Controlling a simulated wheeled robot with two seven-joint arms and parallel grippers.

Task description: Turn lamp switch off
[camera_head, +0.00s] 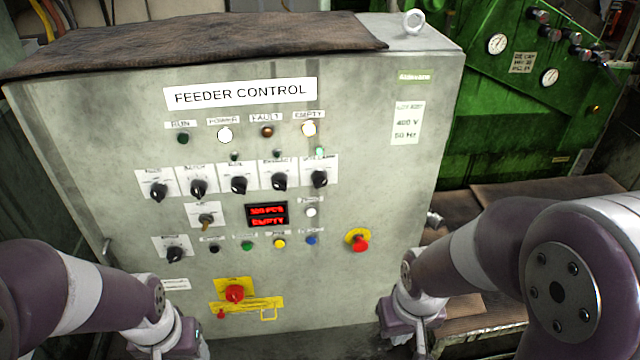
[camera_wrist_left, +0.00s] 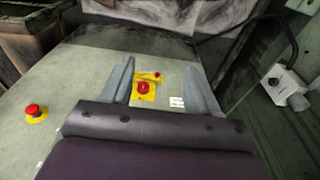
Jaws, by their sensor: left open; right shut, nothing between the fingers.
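The grey feeder control panel (camera_head: 400,190) fills the middle of the head view. It carries a row of black rotary knobs (camera_head: 239,184), a brass-coloured key-like switch (camera_head: 206,219) and a lower-left black knob (camera_head: 175,254). Their labels are too blurred to tell which is the lamp switch. My left gripper (camera_wrist_left: 160,84) is open and empty; in its wrist view, the red rotary switch on its yellow plate (camera_wrist_left: 145,89) appears between the fingers, apart from them. My right gripper (camera_head: 418,336) is shut and empty at the panel's lower right; its fingertips are hard to make out.
The POWER lamp (camera_head: 225,135) and EMPTY lamp (camera_head: 309,129) glow. A red emergency button (camera_head: 359,241) sits at the panel's right. Coloured push buttons (camera_head: 279,243) line the lower middle. A brown cloth (camera_head: 190,45) covers the top. A green machine (camera_head: 520,110) stands behind right.

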